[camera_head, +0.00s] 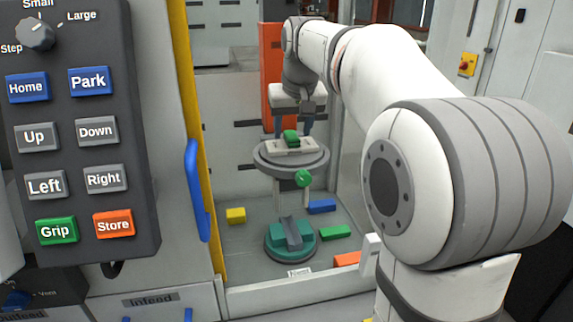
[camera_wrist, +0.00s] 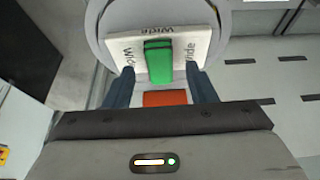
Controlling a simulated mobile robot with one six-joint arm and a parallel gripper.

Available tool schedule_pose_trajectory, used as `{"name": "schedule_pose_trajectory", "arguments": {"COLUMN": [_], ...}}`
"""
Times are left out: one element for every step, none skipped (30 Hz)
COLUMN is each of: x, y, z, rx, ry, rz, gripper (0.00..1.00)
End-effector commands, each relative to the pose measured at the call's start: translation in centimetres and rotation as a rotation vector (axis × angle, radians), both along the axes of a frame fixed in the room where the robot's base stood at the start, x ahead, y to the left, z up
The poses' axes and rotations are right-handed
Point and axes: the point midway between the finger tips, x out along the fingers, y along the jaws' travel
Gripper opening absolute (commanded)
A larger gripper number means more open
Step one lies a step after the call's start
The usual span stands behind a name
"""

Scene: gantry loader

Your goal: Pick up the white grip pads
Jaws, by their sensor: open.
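A white piece marked "Wide" (camera_wrist: 198,42), which looks like the white grip pads, lies on a raised round grey platform. It also shows in the head view (camera_head: 276,147). A green block (camera_wrist: 159,62) sits on its middle and hides part of it; the block also shows in the head view (camera_head: 291,136). My gripper (camera_wrist: 162,82) is open, its two blue fingers apart with nothing held. The fingers are close to the near edge of the white piece, one toward each side; I cannot tell whether they touch it. In the head view my gripper (camera_head: 293,127) is over the platform's far side.
The round grey platform (camera_head: 262,160) has a green knob (camera_head: 303,178). Below it, a teal round base (camera_head: 290,248) stands on the floor among yellow (camera_head: 236,215), blue (camera_head: 322,206), green (camera_head: 335,233) and orange (camera_head: 347,259) blocks. A button panel (camera_head: 75,200) and blue handle (camera_head: 195,190) are left.

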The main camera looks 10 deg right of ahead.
Motion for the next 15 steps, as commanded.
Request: {"name": "schedule_pose_trajectory", "arguments": {"x": [0.26,0.37,0.48,0.55,0.61,0.64,0.64,0.64,0.63,0.63,0.63,0.63,0.63,0.62,0.62], "y": [0.02,0.02,0.01,0.01,0.01,0.00,0.00,0.00,-0.01,-0.01,-0.02,-0.03,-0.03,-0.03,-0.04], "z": [-0.66,-0.95,-1.24,-1.38,-1.47,-1.52,-1.53,-1.52,-1.50,-1.50,-1.49,-1.49,-1.49,-1.48,-1.48], "rx": [0.000,0.000,0.000,0.000,0.000,0.000,0.000,0.000,0.000,0.000,0.000,-0.001,-0.001,-0.001,-0.001], "ry": [0.001,0.001,0.001,0.001,0.000,-0.001,-0.001,-0.001,-0.001,-0.001,-0.001,-0.001,-0.001,-0.001,-0.001], "rz": [0.000,0.000,0.000,0.000,0.000,0.000,0.000,0.000,0.000,0.000,0.000,0.000,0.000,0.000,0.000], "gripper": [0.51,0.51,0.51,0.51,0.51,0.51,0.51,0.51,0.51,0.51,0.51,0.49,0.47,0.44,0.41]}}
